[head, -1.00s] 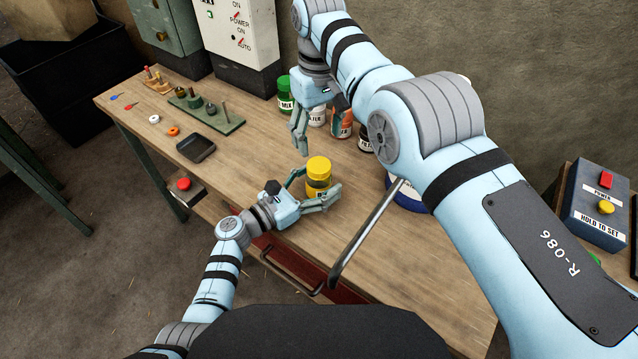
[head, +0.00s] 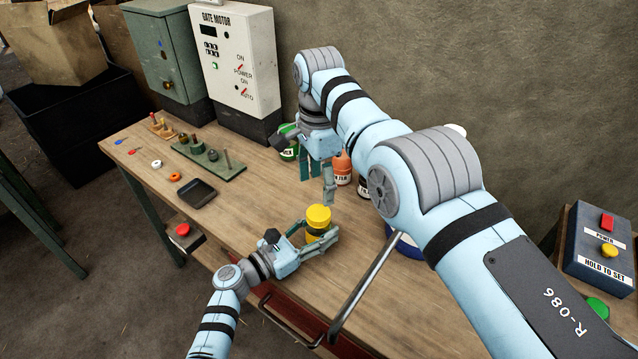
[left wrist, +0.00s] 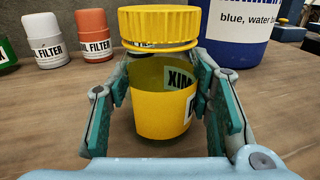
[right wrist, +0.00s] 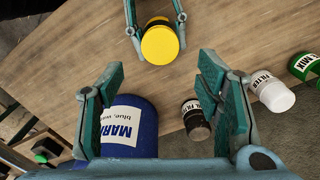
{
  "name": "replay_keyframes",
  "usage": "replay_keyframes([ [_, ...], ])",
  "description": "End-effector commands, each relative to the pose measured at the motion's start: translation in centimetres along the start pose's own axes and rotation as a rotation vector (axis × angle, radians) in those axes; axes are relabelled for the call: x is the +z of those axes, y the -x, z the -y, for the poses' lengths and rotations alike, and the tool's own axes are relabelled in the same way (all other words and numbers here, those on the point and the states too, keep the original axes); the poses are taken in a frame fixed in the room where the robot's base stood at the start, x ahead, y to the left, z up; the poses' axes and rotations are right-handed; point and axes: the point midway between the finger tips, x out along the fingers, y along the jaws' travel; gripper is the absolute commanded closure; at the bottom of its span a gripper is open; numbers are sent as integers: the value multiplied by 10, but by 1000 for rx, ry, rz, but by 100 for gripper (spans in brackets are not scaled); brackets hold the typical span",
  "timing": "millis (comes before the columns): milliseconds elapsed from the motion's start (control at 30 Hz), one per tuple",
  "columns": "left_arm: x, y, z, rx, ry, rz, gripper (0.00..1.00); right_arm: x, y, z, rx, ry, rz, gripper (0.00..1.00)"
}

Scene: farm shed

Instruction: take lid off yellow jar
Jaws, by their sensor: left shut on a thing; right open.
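The yellow jar (head: 313,239) stands on the bench with its yellow lid (head: 318,215) above it. In the left wrist view the jar body (left wrist: 162,108) sits between my left gripper's pads, and a gap shows under the ribbed lid (left wrist: 157,28); I cannot tell what bears the lid. My left gripper (head: 319,243) is shut on the jar body, from the side. My right gripper (head: 317,183) is open and empty, above and behind the lid in the head view. In the right wrist view the lid (right wrist: 160,45) lies beyond the open fingers, apart from them.
A blue marker tub (right wrist: 130,120), a black filter can (right wrist: 195,118), a white can (right wrist: 272,92) and a green can (right wrist: 304,66) stand near. An orange can (head: 342,168) is behind. A black tray (head: 197,192) lies left. My right arm hides part of the bench.

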Motion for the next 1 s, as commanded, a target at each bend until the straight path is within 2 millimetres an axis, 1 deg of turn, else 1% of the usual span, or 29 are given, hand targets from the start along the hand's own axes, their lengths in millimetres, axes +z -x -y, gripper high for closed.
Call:
replay_keyframes([
  [33, 0, 0, 0, 0, 0, -1, 100, 0, 0, 0, 0, -200, 0, 41],
  [100, 0, 0, 0, 0, 0, -1, 100, 0, 0, 0, 0, -490, 0, 41],
  [200, 0, 0, 0, 0, 0, -1, 100, 0, 0, 0, -1, -808, 0, 41],
  [300, -1, 0, 0, 0, 0, -1, 100, 0, 0, 0, 0, -997, 0, 41],
  [367, -1, 0, 0, 0, 0, -1, 100, 0, -3, 0, 0, -1054, 0, 41],
  [467, -1, 0, 0, 0, 0, -1, 100, 0, -14, 0, 3, -1084, -1, 41],
  [700, -1, 0, 0, 0, 1, -1, 100, 1, -63, 0, 3, -1081, 1, 41],
  [767, -1, 0, 0, 0, 0, -1, 100, 1, -72, 0, 2, -1079, 2, 41],
  [867, -1, 0, 0, 0, 0, -1, 100, 0, -79, 0, 0, -1079, 1, 41],
  [1000, -1, 0, 0, 0, 1, -1, 100, 0, -80, 0, -1, -1080, 0, 41],
])
